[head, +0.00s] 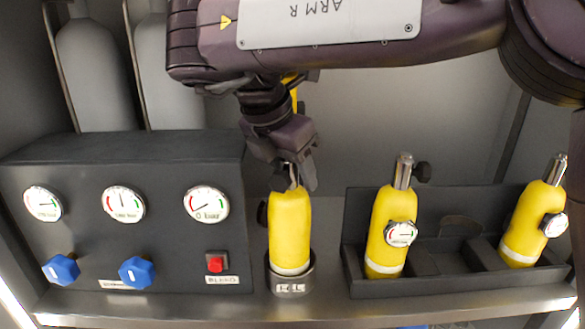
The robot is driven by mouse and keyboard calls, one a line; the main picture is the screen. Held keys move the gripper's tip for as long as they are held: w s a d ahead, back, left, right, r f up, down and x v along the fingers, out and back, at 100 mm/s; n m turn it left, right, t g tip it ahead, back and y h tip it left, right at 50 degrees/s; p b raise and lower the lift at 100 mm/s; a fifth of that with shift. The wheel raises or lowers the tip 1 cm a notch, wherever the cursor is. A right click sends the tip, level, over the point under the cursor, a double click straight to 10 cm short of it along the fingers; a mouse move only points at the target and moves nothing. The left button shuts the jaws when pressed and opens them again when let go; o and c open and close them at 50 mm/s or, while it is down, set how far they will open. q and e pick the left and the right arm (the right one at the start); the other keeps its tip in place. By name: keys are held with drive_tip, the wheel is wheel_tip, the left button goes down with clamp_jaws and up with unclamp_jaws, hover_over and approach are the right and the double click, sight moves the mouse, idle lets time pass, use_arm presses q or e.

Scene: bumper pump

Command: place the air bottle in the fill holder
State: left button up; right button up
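A yellow air bottle (290,225) stands upright with its base inside the dark ring of the fill holder (291,287), on the shelf right of the gauge panel. My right gripper (294,180) comes down from above, with its fingers closed around the bottle's metal neck. The fingers hide most of the neck and valve. A dark knob shows at the bottle's left side. Whether the base rests on the holder's floor is hidden by the rim. My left gripper is not in view.
A black rack (437,261) on the right holds two more yellow bottles (385,235) (530,225), with an empty slot between them. The gauge panel (160,235) has three gauges, blue knobs and a red button (215,264). Grey cylinders (92,70) stand behind.

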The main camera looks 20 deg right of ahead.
drive_tip(key=p+v, duration=0.3)
drive_tip(key=v, duration=0.4)
drive_tip(key=shift+a+r, duration=0.15)
drive_tip(key=shift+r, duration=0.2)
drive_tip(key=shift+f, duration=0.1)
